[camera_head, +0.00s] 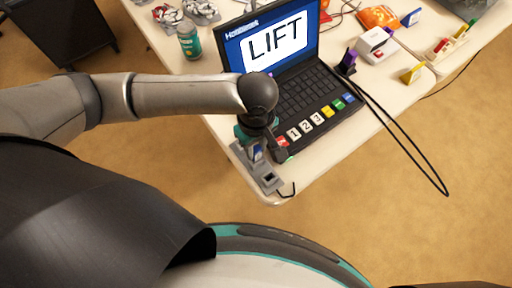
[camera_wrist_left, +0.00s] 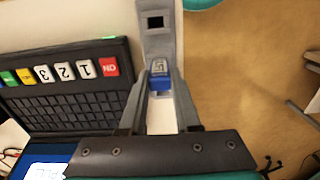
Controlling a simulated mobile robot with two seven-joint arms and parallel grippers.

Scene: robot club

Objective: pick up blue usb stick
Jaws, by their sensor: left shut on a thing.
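The blue usb stick (camera_wrist_left: 160,82) sits between the fingers of my left gripper (camera_wrist_left: 160,88) in the left wrist view. It has a metal plug end that points away from my palm, and its blue body also shows in the head view (camera_head: 257,153). My left gripper (camera_head: 260,152) points down at the front corner of the table and is shut on the stick. A grey holder (camera_wrist_left: 155,42) with a dark square slot lies just beyond the stick; in the head view it stands at the table edge (camera_head: 269,180). I cannot tell whether the stick still touches the holder. My right gripper is out of view.
An open laptop (camera_head: 292,92) with "LIFT" on its screen stands close to the right of my left gripper. A green can (camera_head: 189,41) is behind the arm. A black cable (camera_head: 400,140) hangs off the right edge. Coloured sticks and a white box (camera_head: 376,45) lie further right.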

